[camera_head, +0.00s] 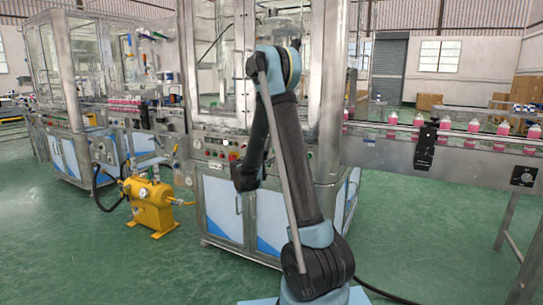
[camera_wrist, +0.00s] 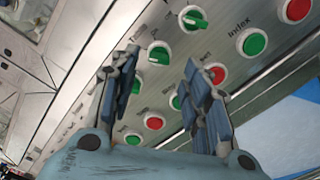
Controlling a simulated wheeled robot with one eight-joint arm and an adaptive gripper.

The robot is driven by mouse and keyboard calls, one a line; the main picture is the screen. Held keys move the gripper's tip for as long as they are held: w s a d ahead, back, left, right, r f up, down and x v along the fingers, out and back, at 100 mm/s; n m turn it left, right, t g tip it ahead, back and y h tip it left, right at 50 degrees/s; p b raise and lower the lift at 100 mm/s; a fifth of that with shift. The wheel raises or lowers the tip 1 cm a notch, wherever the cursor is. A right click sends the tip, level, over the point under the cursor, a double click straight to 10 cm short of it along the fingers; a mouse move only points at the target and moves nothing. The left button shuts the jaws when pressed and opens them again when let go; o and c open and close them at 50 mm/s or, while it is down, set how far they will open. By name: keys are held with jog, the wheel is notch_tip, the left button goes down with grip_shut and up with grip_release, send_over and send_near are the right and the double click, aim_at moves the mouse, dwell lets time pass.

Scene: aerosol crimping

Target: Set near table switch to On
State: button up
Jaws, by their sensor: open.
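The control panel (camera_wrist: 225,42) fills the upper part of the wrist view, tilted across it. It carries green rotary switches: one at the top (camera_wrist: 193,18), one lower left (camera_wrist: 159,54), and another partly hidden behind the left finger (camera_wrist: 136,84). I cannot read which one is the near table switch, nor its setting. My gripper (camera_wrist: 158,68) is open and empty, with its fingers spread in front of the panel. The right finger covers some buttons. In the head view, my gripper (camera_head: 243,178) is in front of the panel (camera_head: 212,146) on the machine's front.
Red (camera_wrist: 297,9) and green (camera_wrist: 252,42) push buttons sit near the switches; the green one is labelled Index. In the head view, a yellow pump unit (camera_head: 152,205) stands left of the machine. A conveyor (camera_head: 470,152) with pink cans runs right. Green floor is clear in front.

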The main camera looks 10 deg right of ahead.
jog(key=shift+x, duration=2.45)
jog(key=shift+c, duration=0.5)
grip_shut()
